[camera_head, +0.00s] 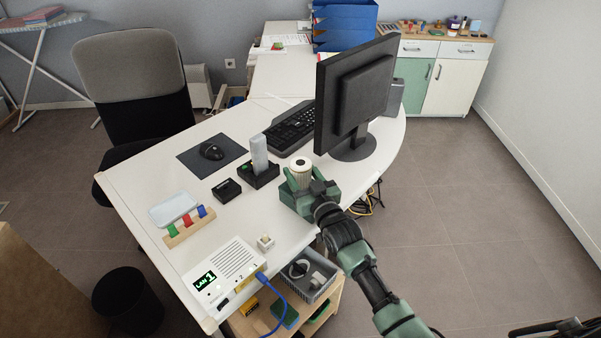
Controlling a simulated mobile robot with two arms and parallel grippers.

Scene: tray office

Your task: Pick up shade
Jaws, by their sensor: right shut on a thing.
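The monitor (355,90) stands close behind the shade. A black holder (258,175) with a pale upright piece is to its left. A white LAN box (225,275) with a blue cable and a small cream block (265,242) are nearer. The desk's middle is fairly clear.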

